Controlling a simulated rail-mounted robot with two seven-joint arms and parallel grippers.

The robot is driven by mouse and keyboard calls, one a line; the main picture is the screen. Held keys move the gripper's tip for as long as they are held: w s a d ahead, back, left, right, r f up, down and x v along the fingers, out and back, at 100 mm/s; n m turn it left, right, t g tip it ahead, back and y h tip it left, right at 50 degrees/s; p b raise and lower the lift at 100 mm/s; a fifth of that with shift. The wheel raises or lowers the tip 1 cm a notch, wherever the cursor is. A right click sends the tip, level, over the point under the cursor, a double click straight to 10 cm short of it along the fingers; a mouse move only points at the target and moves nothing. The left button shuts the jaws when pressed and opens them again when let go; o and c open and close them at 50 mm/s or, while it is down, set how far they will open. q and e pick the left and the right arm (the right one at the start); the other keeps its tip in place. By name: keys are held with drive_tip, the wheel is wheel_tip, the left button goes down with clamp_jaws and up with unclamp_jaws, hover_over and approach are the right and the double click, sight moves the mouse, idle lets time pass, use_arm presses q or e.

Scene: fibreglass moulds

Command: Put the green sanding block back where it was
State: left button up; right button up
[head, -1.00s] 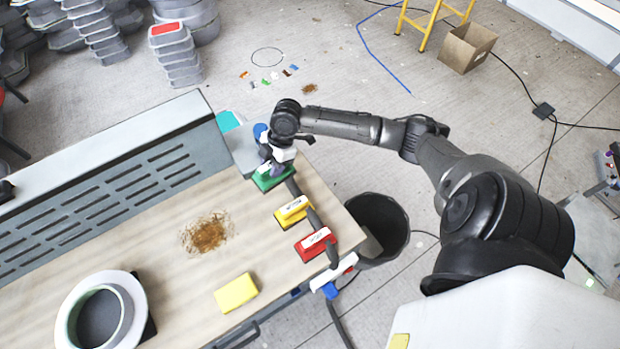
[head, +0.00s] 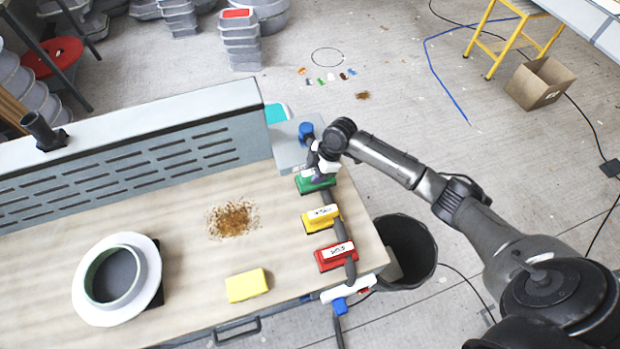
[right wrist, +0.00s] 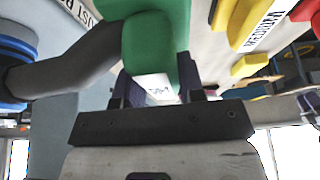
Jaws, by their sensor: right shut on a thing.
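The green sanding block (head: 314,184) is at the far right part of the workbench, behind the yellow sanding block (head: 321,218) and the red sanding block (head: 335,256), roughly in line with them. My right gripper (head: 322,172) is over the green block. In the right wrist view the green block (right wrist: 158,45) sits between the fingers of my right gripper (right wrist: 160,92), which are shut on it. I cannot tell whether its underside touches the bench. My left gripper is not in view.
A dark hose (head: 339,229) runs beside the blocks. A yellow sponge (head: 247,285), brown dust (head: 233,219) and a round white mould (head: 147,262) are on the bench (head: 190,290). A black bin (head: 410,245) stands off its right edge.

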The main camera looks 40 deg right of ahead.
drive_tip(key=shift+w+a+f, duration=0.25)
drive_tip(key=shift+w+f, duration=0.05)
drive_tip(key=shift+w, duration=0.15)
drive_tip(key=shift+w+a+f, duration=0.25)
drive_tip(key=shift+w+f, duration=0.05)
drive_tip(key=shift+w, duration=0.15)
drive_tip(key=shift+f, duration=2.05)
drive_tip(key=shift+f, duration=0.15)
drive_tip(key=o, duration=0.9)
drive_tip(key=v, duration=1.2)
drive_tip(key=shift+r, duration=0.2)
